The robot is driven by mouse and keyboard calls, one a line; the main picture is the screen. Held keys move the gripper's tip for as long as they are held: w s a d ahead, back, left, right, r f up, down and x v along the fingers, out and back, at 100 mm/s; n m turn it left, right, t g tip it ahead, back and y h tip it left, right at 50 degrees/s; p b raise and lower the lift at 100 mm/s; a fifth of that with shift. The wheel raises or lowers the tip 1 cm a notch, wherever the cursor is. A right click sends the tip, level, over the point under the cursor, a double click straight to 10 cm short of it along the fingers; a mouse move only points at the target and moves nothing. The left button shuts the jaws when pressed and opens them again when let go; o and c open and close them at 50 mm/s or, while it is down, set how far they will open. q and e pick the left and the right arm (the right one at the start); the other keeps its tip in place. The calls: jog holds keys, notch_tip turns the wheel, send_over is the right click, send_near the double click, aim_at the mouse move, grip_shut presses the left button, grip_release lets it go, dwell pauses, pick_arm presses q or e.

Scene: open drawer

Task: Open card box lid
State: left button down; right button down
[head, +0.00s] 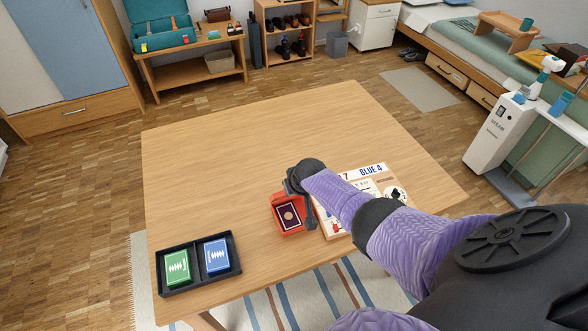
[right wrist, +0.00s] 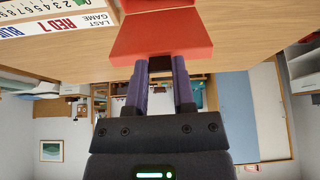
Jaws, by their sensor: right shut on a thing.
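My right gripper (head: 294,190) is at the far edge of the box. My left gripper is not in view.
A black tray (head: 200,288) with a green deck (head: 178,268) and a blue deck (head: 216,256) lies at the table's front left. A scoreboard (head: 375,172) lies right of the box, partly under my right arm. The table's back and left (head: 220,160) are clear.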

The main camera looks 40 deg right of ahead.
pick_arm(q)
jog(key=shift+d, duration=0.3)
pick_arm(e)
jog(key=shift+c, duration=2.2)
grip_release()
pick_arm(q)
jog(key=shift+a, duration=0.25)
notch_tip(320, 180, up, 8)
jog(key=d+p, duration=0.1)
jog(key=p, duration=0.7)
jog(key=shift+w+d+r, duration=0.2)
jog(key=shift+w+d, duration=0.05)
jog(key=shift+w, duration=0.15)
pick_arm(e)
jog(key=v, duration=1)
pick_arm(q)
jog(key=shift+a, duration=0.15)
pick_arm(e)
jog(key=shift+d+f, duration=0.1)
